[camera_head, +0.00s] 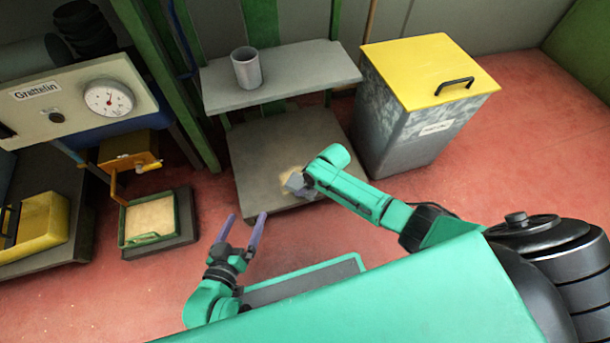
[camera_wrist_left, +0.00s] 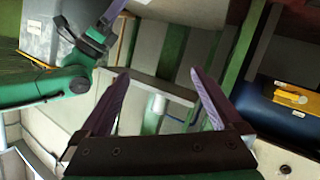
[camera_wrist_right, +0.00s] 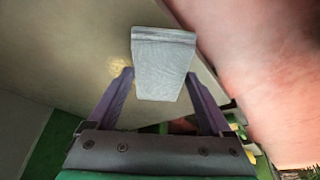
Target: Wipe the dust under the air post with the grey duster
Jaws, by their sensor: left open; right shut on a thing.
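My right gripper (camera_head: 303,186) is shut on the grey duster (camera_wrist_right: 164,65), a pale grey block standing out between its fingers. In the head view the duster (camera_head: 294,182) is low over the grey lower shelf (camera_head: 255,165), beside a tan dust patch (camera_head: 289,171). The patch also shows in the right wrist view (camera_wrist_right: 119,68), left of the duster. I cannot tell whether the duster touches the shelf. My left gripper (camera_head: 245,222) is open and empty, in front of the shelf. I cannot tell which upright is the air post.
A grey cup (camera_head: 246,68) stands on the upper shelf (camera_head: 300,72), above the lower one. A grey bin with a yellow lid (camera_head: 430,70) stands to the right. A gauge panel (camera_head: 75,100) and a green-rimmed tray (camera_head: 150,220) are on the left. Red floor is clear at right.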

